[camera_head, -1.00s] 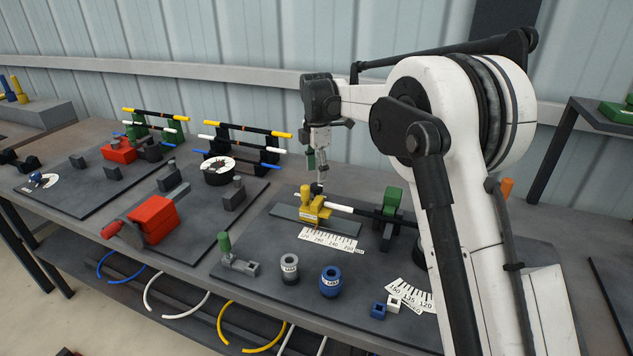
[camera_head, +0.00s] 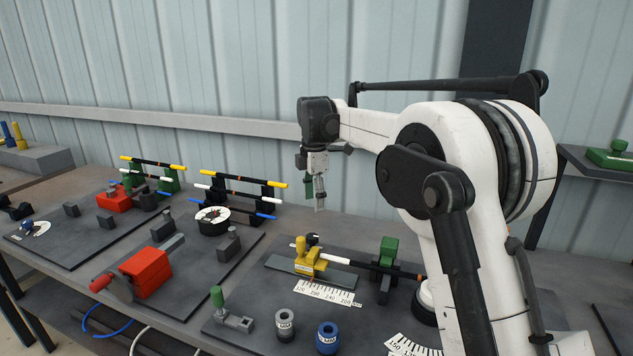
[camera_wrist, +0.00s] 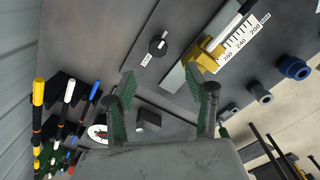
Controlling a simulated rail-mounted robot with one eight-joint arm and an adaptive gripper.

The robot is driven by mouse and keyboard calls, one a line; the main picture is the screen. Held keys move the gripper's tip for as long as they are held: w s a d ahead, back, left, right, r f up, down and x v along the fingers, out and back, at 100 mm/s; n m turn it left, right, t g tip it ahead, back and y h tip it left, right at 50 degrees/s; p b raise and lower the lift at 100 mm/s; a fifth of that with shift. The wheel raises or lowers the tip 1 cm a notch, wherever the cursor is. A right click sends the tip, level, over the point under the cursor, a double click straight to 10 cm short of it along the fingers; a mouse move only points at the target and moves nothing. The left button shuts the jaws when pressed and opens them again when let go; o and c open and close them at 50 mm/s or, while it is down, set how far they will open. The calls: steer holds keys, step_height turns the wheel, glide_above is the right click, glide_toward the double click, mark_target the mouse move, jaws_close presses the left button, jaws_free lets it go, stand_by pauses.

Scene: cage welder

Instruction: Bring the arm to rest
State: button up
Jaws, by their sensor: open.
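My gripper (camera_head: 319,207) hangs with its fingers pointing down, above the bench and clear of it. In the wrist view its two green-padded fingers (camera_wrist: 165,98) are spread apart with nothing between them. A number scale (camera_head: 327,293) lies in front of the rail.
A green clamp (camera_head: 388,252) stands right of the yellow block. Grey (camera_head: 285,325) and blue (camera_head: 327,337) collars stand in front. A red block (camera_head: 147,271) and racks of coloured rods (camera_head: 243,193) are to the left. The air around my gripper is free.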

steer(key=s+d+r+m+t, duration=0.2)
steer(key=s+d+r+m, duration=0.4)
steer(key=s, duration=0.4)
steer(key=s+d+r+m+t, duration=0.1)
steer(key=s+d+r+m, duration=0.3)
steer(key=s+d, duration=0.5)
steer(key=s+d+f+m+t, duration=0.1)
steer(key=s+d+f+m, duration=0.1)
steer(key=s, duration=0.6)
steer(key=s+d+f+m+t, duration=0.1)
steer(key=s+d+f+m, duration=0.2)
steer(key=s+f+m, duration=0.2)
steer(key=s+d+f+m+t, duration=0.2)
steer(key=s+f+m, duration=0.2)
steer(key=s, duration=0.7)
steer(key=shift+d+f+m, duration=0.2)
steer(key=shift+d+m, duration=0.05)
steer(key=shift+m, duration=0.65)
